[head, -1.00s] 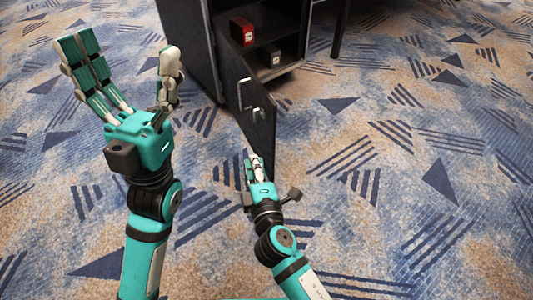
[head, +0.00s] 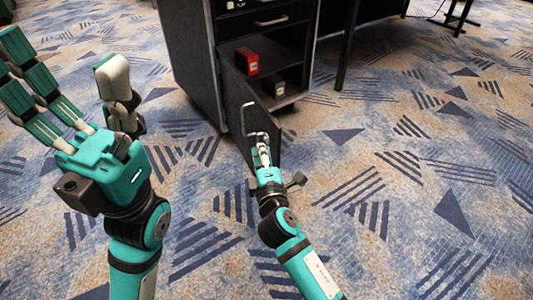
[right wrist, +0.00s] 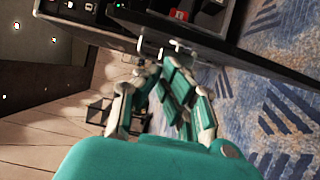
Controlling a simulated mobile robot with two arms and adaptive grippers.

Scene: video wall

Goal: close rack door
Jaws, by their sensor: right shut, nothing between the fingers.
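The dark rack door (head: 237,93) stands open from the lower part of the black cabinet (head: 187,60), swung out toward me. Its silver bar handle (head: 274,118) is on the face toward my left arm. My right gripper (head: 263,142) is shut and empty, with its fingertips close by the handle; I cannot tell whether they touch. In the right wrist view the door (right wrist: 235,47) and handle (right wrist: 176,45) lie just beyond the fingers. My left gripper (head: 65,62) is open and empty, raised at the left, apart from the door.
A red box (head: 247,61) and a dark box (head: 278,88) are inside the open compartment. A drawer with a handle (head: 271,21) is above it. A dark desk leg (head: 347,50) stands right of the cabinet. The carpet (head: 400,210) to the right is clear.

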